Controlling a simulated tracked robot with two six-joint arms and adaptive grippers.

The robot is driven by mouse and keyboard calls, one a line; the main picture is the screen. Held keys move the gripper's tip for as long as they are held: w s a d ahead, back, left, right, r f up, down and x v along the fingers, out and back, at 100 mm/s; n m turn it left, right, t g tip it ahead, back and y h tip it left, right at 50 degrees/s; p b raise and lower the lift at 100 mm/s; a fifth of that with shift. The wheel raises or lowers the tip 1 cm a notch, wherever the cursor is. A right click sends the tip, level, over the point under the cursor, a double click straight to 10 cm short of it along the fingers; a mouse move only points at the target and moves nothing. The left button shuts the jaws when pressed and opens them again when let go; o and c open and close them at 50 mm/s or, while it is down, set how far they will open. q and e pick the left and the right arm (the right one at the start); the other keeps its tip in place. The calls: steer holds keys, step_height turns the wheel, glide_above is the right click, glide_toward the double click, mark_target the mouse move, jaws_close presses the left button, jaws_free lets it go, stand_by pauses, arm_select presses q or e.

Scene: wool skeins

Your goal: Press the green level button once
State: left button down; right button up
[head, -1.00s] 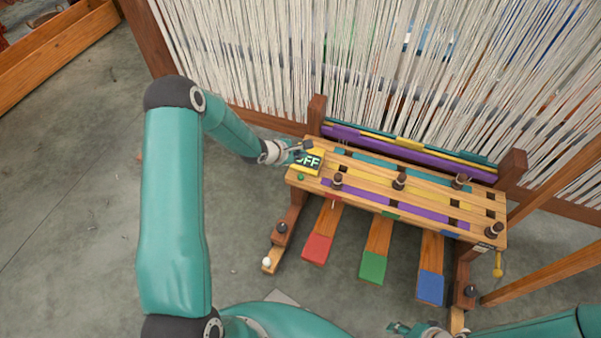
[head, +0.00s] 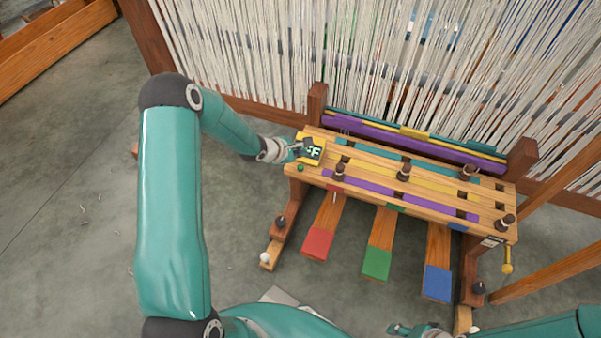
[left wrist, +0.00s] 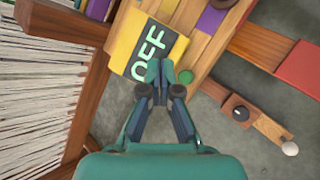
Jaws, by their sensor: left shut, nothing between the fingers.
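The green button (head: 301,168) is a small round knob on the left end of the wooden loom bench, just below a yellow box (head: 322,145) whose display reads OFF. In the left wrist view the green button (left wrist: 185,77) lies just right of my left fingertips. My left gripper (head: 298,151) is shut and empty, in front of the left part of the display in the head view. In the left wrist view its tips (left wrist: 160,66) overlap the display's lower edge. I cannot tell whether they touch anything. My right gripper (head: 402,328) shows only partly at the bottom edge.
The bench carries several dark pegs (head: 403,172) and coloured strips. Red (head: 318,243), green (head: 376,263) and blue (head: 437,283) pedals slope out below it. White warp threads (head: 260,60) hang behind. A white knob (head: 265,257) sits on the left foot. Grey floor is clear at left.

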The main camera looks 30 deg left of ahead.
mark_target(301, 168)
arm_select(q)
steer(key=shift+f+b, duration=0.55)
steer(key=shift+f, duration=0.65)
steer(key=shift+f+b, duration=0.4)
steer(key=shift+f, duration=0.5)
arm_select(e)
step_height(301, 168, down, 3)
steer(key=shift+f, duration=0.1)
arm_select(q)
steer(key=shift+f, duration=0.3)
arm_select(e)
steer(key=shift+r, duration=0.2)
